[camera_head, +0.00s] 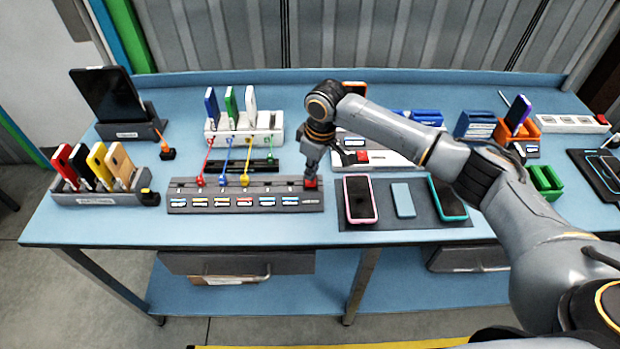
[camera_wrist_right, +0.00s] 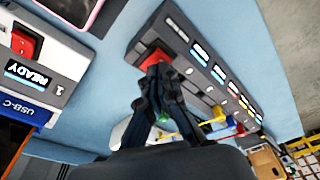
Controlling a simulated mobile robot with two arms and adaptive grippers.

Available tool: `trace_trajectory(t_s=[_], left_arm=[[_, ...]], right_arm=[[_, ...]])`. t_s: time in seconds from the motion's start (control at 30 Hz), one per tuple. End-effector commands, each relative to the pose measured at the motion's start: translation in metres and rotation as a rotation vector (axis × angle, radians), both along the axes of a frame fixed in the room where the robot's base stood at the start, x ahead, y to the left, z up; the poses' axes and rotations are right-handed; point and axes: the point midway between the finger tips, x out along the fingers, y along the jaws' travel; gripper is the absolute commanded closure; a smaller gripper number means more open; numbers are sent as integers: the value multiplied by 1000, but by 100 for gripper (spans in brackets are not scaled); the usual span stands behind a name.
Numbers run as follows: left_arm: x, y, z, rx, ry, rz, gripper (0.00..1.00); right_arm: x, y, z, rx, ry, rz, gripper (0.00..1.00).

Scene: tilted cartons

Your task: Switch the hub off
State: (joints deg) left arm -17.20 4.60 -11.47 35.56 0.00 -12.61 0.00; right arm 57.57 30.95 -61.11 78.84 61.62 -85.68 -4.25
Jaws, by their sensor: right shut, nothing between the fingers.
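The hub (camera_head: 246,202) is a long dark grey strip at the front left of the blue table, with a row of coloured labels and several cables plugged in. Its red switch (camera_head: 311,184) is at its right end. In the right wrist view the hub (camera_wrist_right: 205,68) runs diagonally, with the red switch (camera_wrist_right: 156,57) at its near end. My right gripper (camera_head: 312,174) is shut and empty, pointing down at the switch. In the wrist view its fingertips (camera_wrist_right: 155,66) are at the switch and partly cover it; whether they touch, and the switch's position, I cannot tell. My left gripper is not in view.
A white unit with another red switch (camera_wrist_right: 27,43) marked READY stands behind the hub. A dark mat with phones (camera_head: 361,200) lies right of it. Left are a phone rack (camera_head: 98,198) and a tablet (camera_head: 107,95). Cables rise behind the hub to a white charging stand (camera_head: 246,135).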

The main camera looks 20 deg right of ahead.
Motion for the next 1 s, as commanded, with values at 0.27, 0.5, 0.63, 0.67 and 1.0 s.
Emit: trace_trajectory(t_s=[0.27, 0.5, 0.63, 0.67, 1.0], left_arm=[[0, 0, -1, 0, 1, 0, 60], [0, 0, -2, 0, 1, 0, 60], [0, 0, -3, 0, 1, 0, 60], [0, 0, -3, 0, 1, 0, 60], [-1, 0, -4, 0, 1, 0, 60]], right_arm=[[0, 0, -5, 0, 0, 0, 100], [0, 0, -8, 0, 1, 0, 100], [0, 0, -10, 0, 2, -1, 100], [0, 0, -11, 0, 2, -1, 100], [0, 0, -16, 1, 1, -1, 100]])
